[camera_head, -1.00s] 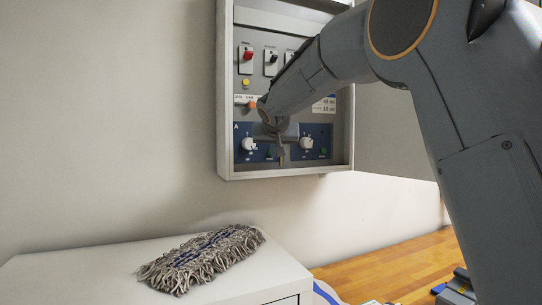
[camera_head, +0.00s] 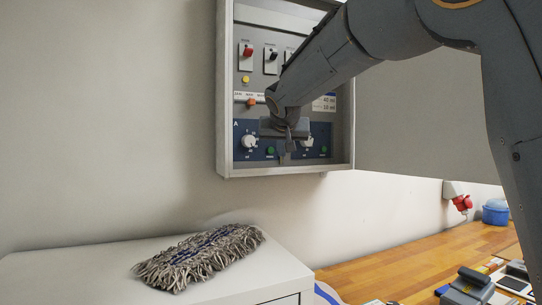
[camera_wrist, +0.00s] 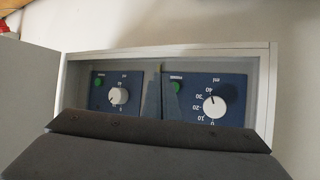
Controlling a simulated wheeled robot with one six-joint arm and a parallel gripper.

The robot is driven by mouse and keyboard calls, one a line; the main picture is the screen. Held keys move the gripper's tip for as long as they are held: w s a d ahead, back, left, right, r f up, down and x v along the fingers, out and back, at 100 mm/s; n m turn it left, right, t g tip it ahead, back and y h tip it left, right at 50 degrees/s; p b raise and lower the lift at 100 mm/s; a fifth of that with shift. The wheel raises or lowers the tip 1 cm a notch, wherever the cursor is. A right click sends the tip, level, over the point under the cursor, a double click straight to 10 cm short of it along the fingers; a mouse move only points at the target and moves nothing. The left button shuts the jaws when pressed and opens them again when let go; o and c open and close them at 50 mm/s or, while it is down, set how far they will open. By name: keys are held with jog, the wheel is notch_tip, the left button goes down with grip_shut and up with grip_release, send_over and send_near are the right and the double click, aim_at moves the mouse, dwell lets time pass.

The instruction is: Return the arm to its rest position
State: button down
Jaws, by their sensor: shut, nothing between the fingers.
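My gripper (camera_head: 287,148) is in front of the lower part of the open wall cabinet (camera_head: 224,120) in the head view. Its fingers are together with nothing between them, and it overlaps the blue dial panel. The left dial (camera_head: 249,142) and the right dial (camera_head: 307,141) show on either side of it. In the wrist view my gripper (camera_wrist: 158,100) reaches up between two blue panels, each with a white dial and a green lamp. Whether the fingers touch the panel cannot be told.
The open cabinet door (camera_head: 415,130) stands to the right, behind my arm. A grey mop head (camera_head: 198,258) lies on a white cabinet (camera_head: 80,270) below. A wooden bench (camera_head: 400,262) at the right holds a blue container (camera_head: 495,212) and small devices.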

jog(key=shift+s+d, duration=0.2)
jog(key=shift+s, duration=0.25)
jog(key=s+d+f+g+p, duration=0.1)
jog(key=s+d+f+g, duration=0.15)
jog(key=s+f, duration=0.4)
jog(key=s+d+f+g+p, duration=0.1)
jog(key=s+d+f, duration=0.25)
jog(key=f, duration=0.65)
jog(key=s+d+f+g+p, duration=0.1)
jog(key=s+d+f+g, duration=0.15)
jog(key=s+f, duration=0.45)
jog(key=s+d+f+g+p, duration=0.1)
jog(key=s+d+f+g, duration=0.1)
jog(key=s+f, duration=0.5)
jog(key=s+d+f+g+p, duration=0.1)
jog(key=s+d+f+g, duration=0.1)
jog(key=s+f, duration=0.6)
jog(key=s, duration=0.6)
jog(key=shift+s+d+n, duration=0.15)
jog(key=shift+s+n, duration=0.25)
